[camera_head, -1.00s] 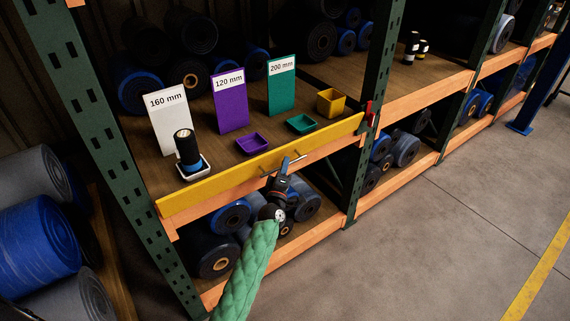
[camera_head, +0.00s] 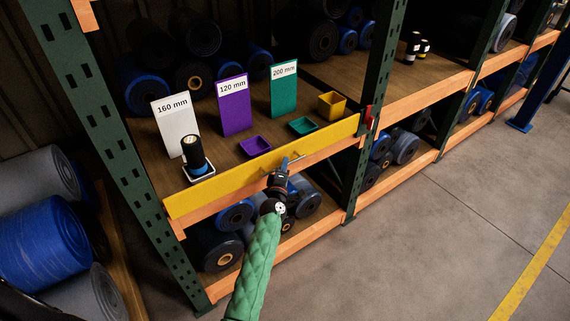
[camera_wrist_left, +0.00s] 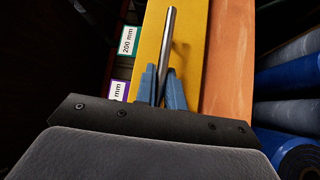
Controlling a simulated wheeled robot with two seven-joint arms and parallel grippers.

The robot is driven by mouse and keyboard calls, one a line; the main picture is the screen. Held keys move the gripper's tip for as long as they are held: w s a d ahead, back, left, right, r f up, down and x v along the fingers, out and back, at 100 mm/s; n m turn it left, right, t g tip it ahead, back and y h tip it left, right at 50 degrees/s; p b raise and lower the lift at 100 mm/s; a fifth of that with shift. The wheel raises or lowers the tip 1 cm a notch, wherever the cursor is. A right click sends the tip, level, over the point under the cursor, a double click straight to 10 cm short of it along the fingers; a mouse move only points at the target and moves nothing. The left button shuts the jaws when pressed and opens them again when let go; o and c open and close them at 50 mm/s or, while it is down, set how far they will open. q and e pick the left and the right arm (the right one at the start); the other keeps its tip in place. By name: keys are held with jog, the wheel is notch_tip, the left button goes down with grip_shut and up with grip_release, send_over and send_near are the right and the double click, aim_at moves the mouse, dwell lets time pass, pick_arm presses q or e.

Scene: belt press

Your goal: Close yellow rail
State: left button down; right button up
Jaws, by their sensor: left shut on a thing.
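The yellow rail (camera_head: 225,184) runs along the front edge of the middle shelf, its broad face towards me. A silver bar handle (camera_head: 297,159) sticks out from it, right of its middle. My left gripper (camera_head: 283,166) is at this handle, in front of the rail. In the left wrist view the blue fingers of my left gripper (camera_wrist_left: 162,78) are shut around the lower part of the silver handle (camera_wrist_left: 169,42), with the yellow rail (camera_wrist_left: 184,28) behind. A red part (camera_head: 368,116) sits on the green post at the rail's right end. My right gripper is out of view.
Behind the rail stand white, purple (camera_head: 234,105) and green size signs, with small trays, a yellow bin (camera_head: 332,104) and a dark roller (camera_head: 193,153) in the white tray. Below is an orange beam (camera_head: 325,149) with rolls under it. The floor at right is clear.

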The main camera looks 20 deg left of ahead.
pick_arm(q)
jog(key=c, duration=1.5)
grip_release()
jog(key=s+f+b, duration=0.1)
jog(key=s+b, duration=0.1)
jog(key=s, duration=0.5)
jog(key=shift+s+d, duration=0.3)
jog(key=shift+d, duration=0.1)
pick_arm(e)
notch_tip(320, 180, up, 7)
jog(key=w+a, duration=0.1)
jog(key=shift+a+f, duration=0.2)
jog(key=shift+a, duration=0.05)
pick_arm(q)
jog(key=shift+f, duration=0.15)
